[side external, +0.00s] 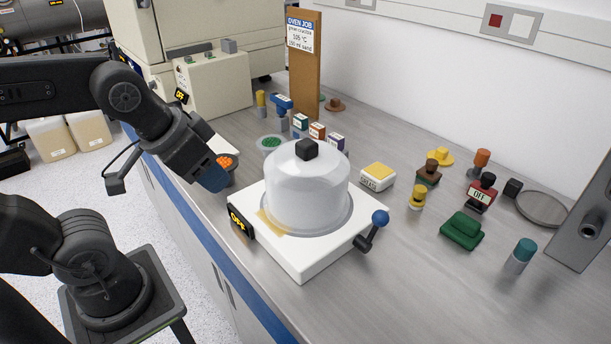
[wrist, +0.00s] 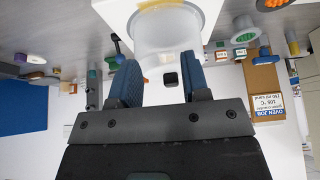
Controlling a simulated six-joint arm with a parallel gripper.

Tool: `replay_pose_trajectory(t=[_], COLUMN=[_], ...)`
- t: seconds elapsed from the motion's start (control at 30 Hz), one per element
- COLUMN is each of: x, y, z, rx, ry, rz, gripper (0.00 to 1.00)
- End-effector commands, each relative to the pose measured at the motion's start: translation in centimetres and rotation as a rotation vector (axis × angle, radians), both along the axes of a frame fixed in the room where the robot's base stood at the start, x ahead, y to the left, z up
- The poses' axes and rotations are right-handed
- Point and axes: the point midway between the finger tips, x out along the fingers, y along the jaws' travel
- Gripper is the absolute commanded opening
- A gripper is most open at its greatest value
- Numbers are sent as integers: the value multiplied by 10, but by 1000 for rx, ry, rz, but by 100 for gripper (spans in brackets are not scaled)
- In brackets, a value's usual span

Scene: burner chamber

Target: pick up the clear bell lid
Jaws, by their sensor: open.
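The clear bell lid (side external: 306,190) stands upright on a white square base (side external: 300,262). It is a translucent dome with a black square knob (side external: 307,149) on top. In the side view my gripper (side external: 214,176) is left of the lid and apart from it, at about the dome's height. In the wrist view the lid (wrist: 168,32) and its knob (wrist: 170,79) show ahead, between the two blue fingers of my gripper (wrist: 160,72). The fingers are spread, with nothing held between them.
The base carries an OFF display (side external: 241,222) and a blue-knobbed lever (side external: 373,230). A cup of orange beads (side external: 226,164) stands close beside my gripper.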

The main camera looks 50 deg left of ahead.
Motion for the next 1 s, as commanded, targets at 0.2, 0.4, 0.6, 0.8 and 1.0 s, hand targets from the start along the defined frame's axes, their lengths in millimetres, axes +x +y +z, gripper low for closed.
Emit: replay_pose_trajectory(t=[0.2,0.4,0.6,0.8,1.0], x=[0,0,1,28,87], y=[0,0,0,0,1], z=[0,0,1,30,74], rx=[0,0,3,98,256], ry=[0,0,2,72,216], rz=[0,0,-6,-199,-642], gripper=[53,68,68,68,68])
